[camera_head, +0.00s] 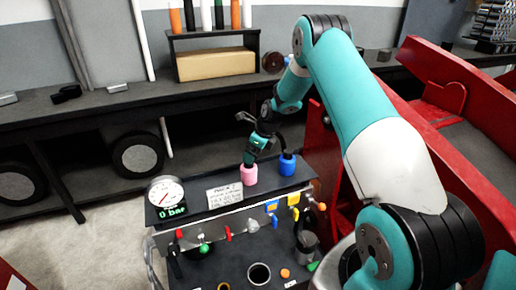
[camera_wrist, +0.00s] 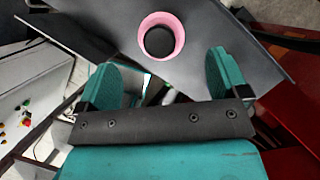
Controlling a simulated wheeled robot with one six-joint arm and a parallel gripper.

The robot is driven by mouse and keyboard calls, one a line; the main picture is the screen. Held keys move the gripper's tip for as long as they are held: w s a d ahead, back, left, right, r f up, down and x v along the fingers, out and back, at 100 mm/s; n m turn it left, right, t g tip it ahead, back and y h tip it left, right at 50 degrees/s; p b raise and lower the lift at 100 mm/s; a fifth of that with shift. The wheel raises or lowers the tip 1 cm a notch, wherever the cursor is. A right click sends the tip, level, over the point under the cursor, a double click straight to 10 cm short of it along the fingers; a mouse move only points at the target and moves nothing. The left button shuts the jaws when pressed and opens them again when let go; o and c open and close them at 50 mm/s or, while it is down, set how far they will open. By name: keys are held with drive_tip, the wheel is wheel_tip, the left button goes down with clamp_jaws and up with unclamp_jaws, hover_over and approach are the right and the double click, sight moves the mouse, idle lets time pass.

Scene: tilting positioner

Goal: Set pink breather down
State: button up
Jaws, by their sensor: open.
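The pink breather (camera_head: 249,175) stands upright on the dark top of the positioner's panel, left of a blue breather (camera_head: 287,164). My gripper (camera_head: 249,158) is just above the pink breather in the head view. In the wrist view the pink breather (camera_wrist: 161,37) shows as a pink ring with a dark centre, beyond the tips of my gripper (camera_wrist: 165,65). The two teal fingers are spread wide with nothing between them. The pink breather appears clear of both fingers.
A round gauge (camera_head: 166,194) reading 0 bar and a white label plate (camera_head: 224,195) stand on the panel to the left. Small coloured valves line its front. A red frame (camera_head: 440,95) rises at the right. A dark workbench (camera_head: 110,105) runs behind.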

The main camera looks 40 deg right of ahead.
drive_tip(key=s+a+r+n+y, duration=0.1)
drive_tip(key=s+a+r+n, duration=0.3)
drive_tip(key=a+r+n, duration=0.25)
drive_tip(key=s+a+r+n+g, duration=0.1)
drive_tip(key=s+a+r+n, duration=0.4)
drive_tip(key=a, duration=0.3)
drive_tip(key=s+a+r+n+y, duration=0.1)
drive_tip(key=s+a+r+n, duration=0.2)
drive_tip(key=a+r+n, duration=0.4)
drive_tip(key=s+a+r+n+g, duration=0.1)
drive_tip(key=s+a+r+n, duration=0.1)
drive_tip(key=s+n, duration=0.4)
drive_tip(key=s+a+r+n+g, duration=0.1)
drive_tip(key=s+a+n, duration=0.3)
drive_tip(key=s, duration=0.6)
drive_tip(key=s+a+r+n, duration=0.3)
drive_tip(key=s+n, duration=0.5)
drive_tip(key=n, duration=0.1)
drive_tip(key=shift+a+g+b, duration=0.35)
drive_tip(key=shift+g+b, duration=0.05)
